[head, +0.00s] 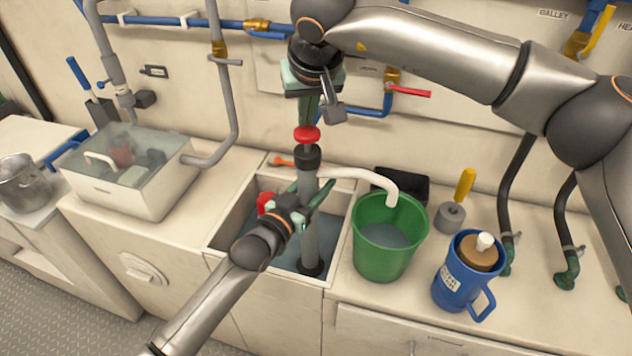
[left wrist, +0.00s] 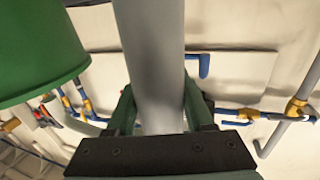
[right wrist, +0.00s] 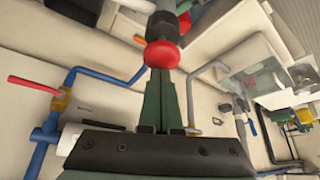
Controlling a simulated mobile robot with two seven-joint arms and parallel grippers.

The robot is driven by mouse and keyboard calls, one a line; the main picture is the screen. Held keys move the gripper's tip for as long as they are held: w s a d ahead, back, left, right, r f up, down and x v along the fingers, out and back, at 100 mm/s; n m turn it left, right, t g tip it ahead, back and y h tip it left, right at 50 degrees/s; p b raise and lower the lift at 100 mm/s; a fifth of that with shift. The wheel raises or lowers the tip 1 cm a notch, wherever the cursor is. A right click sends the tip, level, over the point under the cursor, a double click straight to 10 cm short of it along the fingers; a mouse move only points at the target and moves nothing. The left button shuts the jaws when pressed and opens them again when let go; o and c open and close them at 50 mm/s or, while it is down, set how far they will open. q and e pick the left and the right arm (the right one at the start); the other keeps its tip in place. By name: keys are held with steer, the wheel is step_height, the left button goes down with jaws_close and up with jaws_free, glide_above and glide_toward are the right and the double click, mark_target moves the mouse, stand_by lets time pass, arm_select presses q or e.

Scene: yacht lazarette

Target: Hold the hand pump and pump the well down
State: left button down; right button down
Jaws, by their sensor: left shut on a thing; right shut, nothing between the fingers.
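The hand pump (head: 308,235) stands upright in the well (head: 232,215), its grey tube reaching down into the water. Its red knob (head: 307,134) tops a black collar, and a white spout hose (head: 362,176) curves from it over the green bucket (head: 375,262), which holds some water. My left gripper (head: 304,205) is shut around the grey tube; the tube also shows between its fingers in the left wrist view (left wrist: 153,70). My right gripper (head: 308,118) is shut and empty, with its fingertips right at the red knob, also seen in the right wrist view (right wrist: 162,56). I cannot tell whether they touch.
A blue jug (head: 463,285) and a grey weight with a yellow handle (head: 452,212) stand right of the bucket. A black tray (head: 402,186) lies behind it. A clear-topped tank (head: 130,180) sits to the left. Pipes and valves run along the wall.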

steer(key=shift+r, duration=1.45)
steer(key=shift+f, duration=2.4)
steer(key=shift+r, duration=2.4)
steer(key=shift+r, duration=2.55)
